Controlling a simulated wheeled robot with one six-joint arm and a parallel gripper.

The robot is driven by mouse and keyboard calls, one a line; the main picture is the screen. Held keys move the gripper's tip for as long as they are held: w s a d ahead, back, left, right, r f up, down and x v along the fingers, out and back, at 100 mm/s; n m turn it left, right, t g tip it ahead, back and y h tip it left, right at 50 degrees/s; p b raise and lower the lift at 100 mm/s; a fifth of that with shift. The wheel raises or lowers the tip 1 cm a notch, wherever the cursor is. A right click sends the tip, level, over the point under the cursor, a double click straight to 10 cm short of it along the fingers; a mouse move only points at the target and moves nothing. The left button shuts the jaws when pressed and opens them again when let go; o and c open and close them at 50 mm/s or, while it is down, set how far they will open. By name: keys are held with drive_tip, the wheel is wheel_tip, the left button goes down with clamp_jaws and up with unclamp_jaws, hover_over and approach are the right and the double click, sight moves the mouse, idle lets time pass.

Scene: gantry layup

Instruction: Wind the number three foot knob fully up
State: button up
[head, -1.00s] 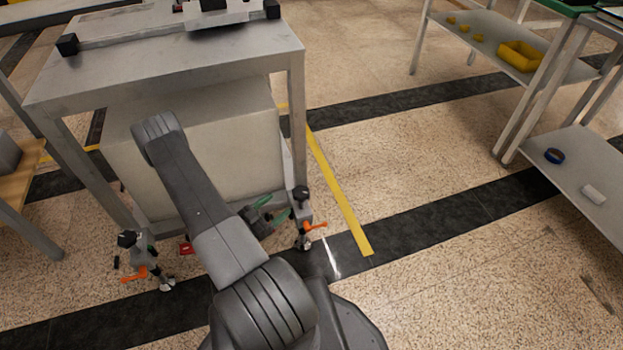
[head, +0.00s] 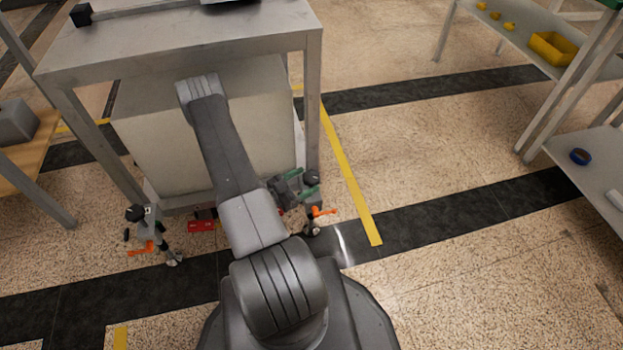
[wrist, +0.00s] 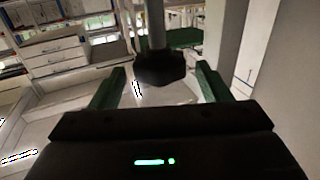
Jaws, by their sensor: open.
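The bench (head: 200,45) has a foot assembly at each near corner. At the right one, a black knob (head: 312,177) sits above an orange lever (head: 322,212) and a foot pad (head: 311,230). My gripper (head: 306,186), with green fingers, is open right beside this knob. In the wrist view, a dark faceted knob (wrist: 160,68) on a grey stem shows between the open fingertips (wrist: 161,75), with gaps on both sides. The left foot has another black knob (head: 134,212) and orange lever (head: 140,248). I see no readable foot numbers.
A large pale box (head: 200,130) fills the space under the bench, with a red item (head: 202,224) low in front. A shelf rack (head: 560,55) stands at right. The floor around the yellow line (head: 350,180) is clear.

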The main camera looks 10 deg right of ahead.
sight(311, 176)
drive_tip(key=shift+x, duration=1.6)
drive_tip(key=c, duration=1)
drive_tip(key=shift+t+b, duration=0.3)
drive_tip(key=n+t+y+b, duration=0.1)
drive_tip(key=n+t+y, duration=0.1)
drive_tip(key=t, duration=0.1)
drive_tip(key=n+t+y+b, duration=0.1)
drive_tip(key=n+t+y, duration=0.2)
drive_tip(key=shift+s+d+f+n, duration=0.1)
drive_tip(key=shift+f+n, duration=0.05)
drive_tip(key=shift+n, duration=0.15)
drive_tip(key=n+t+y, duration=0.2)
drive_tip(key=y, duration=0.1)
drive_tip(key=n+t+y+b, duration=0.1)
drive_tip(key=n+y, duration=0.1)
drive_tip(key=y, duration=0.1)
drive_tip(key=shift+n+t, duration=0.3)
drive_tip(key=shift+t, duration=0.1)
drive_tip(key=shift+n+y, duration=0.4)
drive_tip(key=shift+y, duration=0.4)
